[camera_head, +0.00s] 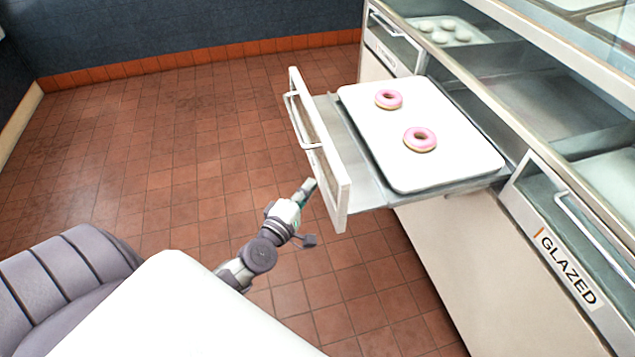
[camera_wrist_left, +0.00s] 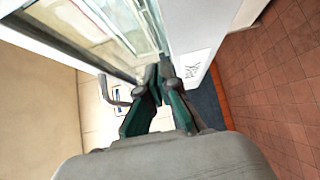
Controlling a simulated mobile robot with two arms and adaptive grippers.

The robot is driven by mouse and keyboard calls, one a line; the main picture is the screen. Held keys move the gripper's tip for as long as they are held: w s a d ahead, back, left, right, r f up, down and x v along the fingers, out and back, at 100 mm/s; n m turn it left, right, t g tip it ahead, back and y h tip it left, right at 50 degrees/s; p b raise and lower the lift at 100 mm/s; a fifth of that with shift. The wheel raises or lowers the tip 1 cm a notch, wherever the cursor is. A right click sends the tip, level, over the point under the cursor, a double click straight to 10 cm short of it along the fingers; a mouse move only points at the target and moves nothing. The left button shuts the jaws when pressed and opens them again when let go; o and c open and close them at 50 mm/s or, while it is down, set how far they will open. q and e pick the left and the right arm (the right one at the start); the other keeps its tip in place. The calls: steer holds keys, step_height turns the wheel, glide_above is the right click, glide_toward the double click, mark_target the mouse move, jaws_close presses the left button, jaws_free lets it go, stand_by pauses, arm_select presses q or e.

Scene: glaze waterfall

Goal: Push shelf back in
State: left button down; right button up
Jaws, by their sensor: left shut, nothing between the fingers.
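The shelf (camera_head: 330,165) is pulled out of the counter like a drawer, with a white-framed front panel and a handle (camera_head: 296,120) on its outer face. A white tray (camera_head: 455,165) lies on it with two pink-glazed donuts, one farther back (camera_head: 389,99) and one nearer (camera_head: 420,139). My left gripper (camera_head: 308,186) is shut and empty, beside the near part of the front panel on its outer side. I cannot tell whether it touches. In the left wrist view its fingers (camera_wrist_left: 161,75) are together close to a white panel. My right gripper is not in view.
The counter has a closed front marked GLAZED (camera_head: 568,265) on the near side and another closed front (camera_head: 393,40) on the far side. A tray of pale round pieces (camera_head: 440,32) sits inside at the back. The tiled floor (camera_head: 180,150) left of the shelf is clear.

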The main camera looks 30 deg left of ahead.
arm_select(q)
steer(key=shift+w+d+r, duration=0.1)
steer(key=shift+w+d, duration=0.5)
steer(key=shift+w, duration=0.05)
steer(key=shift+w+d, duration=0.15)
steer(key=shift+w, duration=0.05)
